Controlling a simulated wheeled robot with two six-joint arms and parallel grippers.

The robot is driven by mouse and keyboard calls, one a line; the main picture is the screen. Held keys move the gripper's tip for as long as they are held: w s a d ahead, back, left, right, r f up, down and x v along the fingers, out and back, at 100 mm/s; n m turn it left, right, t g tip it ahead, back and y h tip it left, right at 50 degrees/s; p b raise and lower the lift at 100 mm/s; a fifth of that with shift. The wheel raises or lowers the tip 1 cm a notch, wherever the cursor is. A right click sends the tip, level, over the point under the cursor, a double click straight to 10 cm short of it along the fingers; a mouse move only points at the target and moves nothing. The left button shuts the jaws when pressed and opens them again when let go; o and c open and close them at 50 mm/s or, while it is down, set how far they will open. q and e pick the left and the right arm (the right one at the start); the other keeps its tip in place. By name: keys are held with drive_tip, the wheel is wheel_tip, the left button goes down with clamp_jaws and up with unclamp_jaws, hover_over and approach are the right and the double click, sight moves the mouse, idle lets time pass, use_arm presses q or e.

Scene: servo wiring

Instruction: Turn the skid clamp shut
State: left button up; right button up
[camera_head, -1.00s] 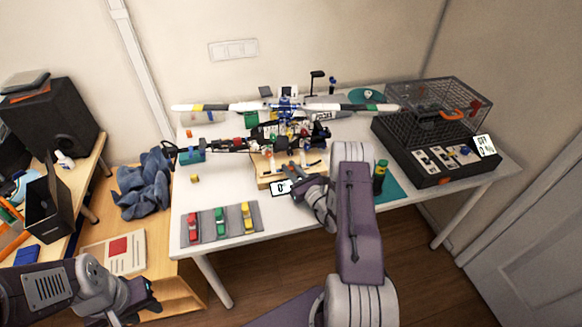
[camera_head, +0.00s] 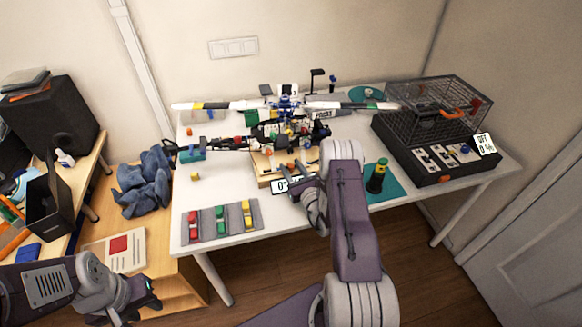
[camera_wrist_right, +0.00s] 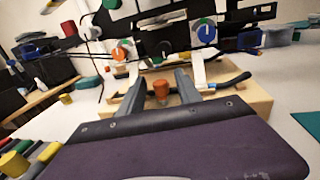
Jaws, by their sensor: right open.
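An upright orange knob (camera_wrist_right: 161,90), which looks like the skid clamp, stands on the wooden base (camera_wrist_right: 235,96) below the model helicopter. My right gripper (camera_wrist_right: 160,80) is open, with one finger on each side of the knob; I cannot tell whether either touches it. In the head view, the helicopter (camera_head: 285,115) stands on the wooden base (camera_head: 262,170), and my right gripper (camera_head: 297,178) is at the base's front right, partly hidden by its own wrist. My left gripper (camera_head: 150,294) is at lower left, away from the table; its jaw opening is unclear.
Dials with orange (camera_wrist_right: 122,54) and blue (camera_wrist_right: 204,33) pointers show above the base. A grey tray (camera_head: 232,218) with red, green and yellow pieces lies at the table's front left. A caged black box (camera_head: 425,140) is at right.

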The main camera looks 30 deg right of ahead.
drive_tip(key=s, duration=0.8)
drive_tip(key=shift+s+a, duration=0.2)
drive_tip(key=shift+s, duration=0.05)
